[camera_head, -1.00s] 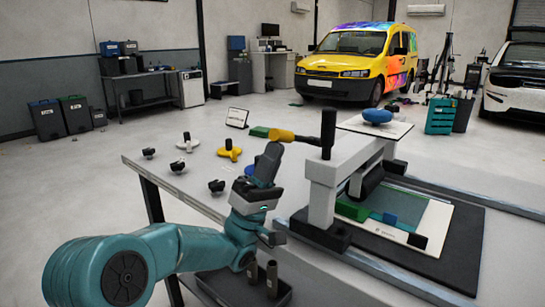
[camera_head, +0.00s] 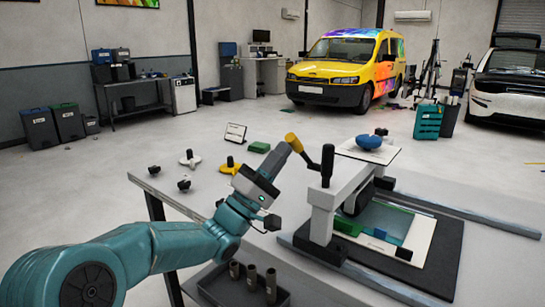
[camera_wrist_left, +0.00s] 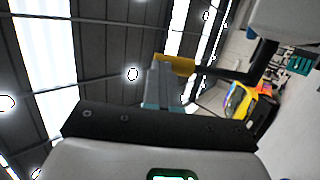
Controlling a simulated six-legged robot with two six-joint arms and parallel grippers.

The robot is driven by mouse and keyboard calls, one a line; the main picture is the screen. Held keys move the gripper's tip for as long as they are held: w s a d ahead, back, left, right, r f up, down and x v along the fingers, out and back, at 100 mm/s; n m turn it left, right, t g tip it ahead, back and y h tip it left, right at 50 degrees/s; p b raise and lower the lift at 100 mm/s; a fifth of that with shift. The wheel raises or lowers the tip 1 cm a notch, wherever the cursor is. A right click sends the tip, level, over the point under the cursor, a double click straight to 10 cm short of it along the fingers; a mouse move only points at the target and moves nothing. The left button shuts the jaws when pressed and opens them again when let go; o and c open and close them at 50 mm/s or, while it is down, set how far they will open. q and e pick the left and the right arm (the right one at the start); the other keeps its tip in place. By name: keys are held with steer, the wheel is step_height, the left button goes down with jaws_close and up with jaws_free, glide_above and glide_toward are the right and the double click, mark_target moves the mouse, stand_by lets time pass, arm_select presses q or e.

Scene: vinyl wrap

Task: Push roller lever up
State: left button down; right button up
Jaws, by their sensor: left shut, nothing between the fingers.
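The roller lever (camera_head: 307,159) is a dark crank arm on the left side of the grey roller press (camera_head: 325,200). Its yellow grip (camera_head: 293,142) points up and to the left. My left gripper (camera_head: 283,155) is shut and empty, with its fingertips just under the yellow grip. In the left wrist view the fingertips (camera_wrist_left: 161,75) meet the yellow grip (camera_wrist_left: 178,64), seemingly touching it, and the dark lever arm (camera_wrist_left: 225,72) runs off to the right. My right gripper is not in view.
A black upright post (camera_head: 327,165) stands right of the lever. The press sits over a dark mat (camera_head: 440,262) with a green sheet. Small knobs (camera_head: 190,158), a yellow-based knob (camera_head: 230,166) and a green block (camera_head: 259,147) lie left. A tray (camera_head: 215,290) with dark cylinders is in front.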

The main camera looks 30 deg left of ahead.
arm_select(q)
steer(key=w+r+g+y+p, duration=0.1)
steer(key=r+p, duration=0.1)
steer(key=p, duration=0.1)
steer(key=w+r+n+g+p, duration=0.1)
steer(key=p, duration=0.3)
steer(key=w+r+n+g+y+p, duration=0.1)
steer(key=w+r+p, duration=0.1)
steer(key=p, duration=0.2)
steer(key=shift+d+r+g+y, duration=0.15)
steer(key=shift+r+g+y, duration=0.15)
steer(key=shift+r+g, duration=0.1)
steer(key=shift+w+d+r+n+g+y+p, duration=0.2)
steer(key=shift+w+g+p, duration=0.6)
steer(key=shift+p, duration=1.75)
steer(key=shift+w+a+r+n+g+y+p, duration=0.1)
steer(key=shift+w+r+n+g+y+p, duration=0.45)
steer(key=shift+p, duration=2.05)
steer(key=shift+w+d+f+m+g+y+p, duration=0.15)
steer(key=shift+w+g+p, duration=0.8)
steer(key=shift+p, duration=1.6)
steer(key=shift+w, duration=0.1)
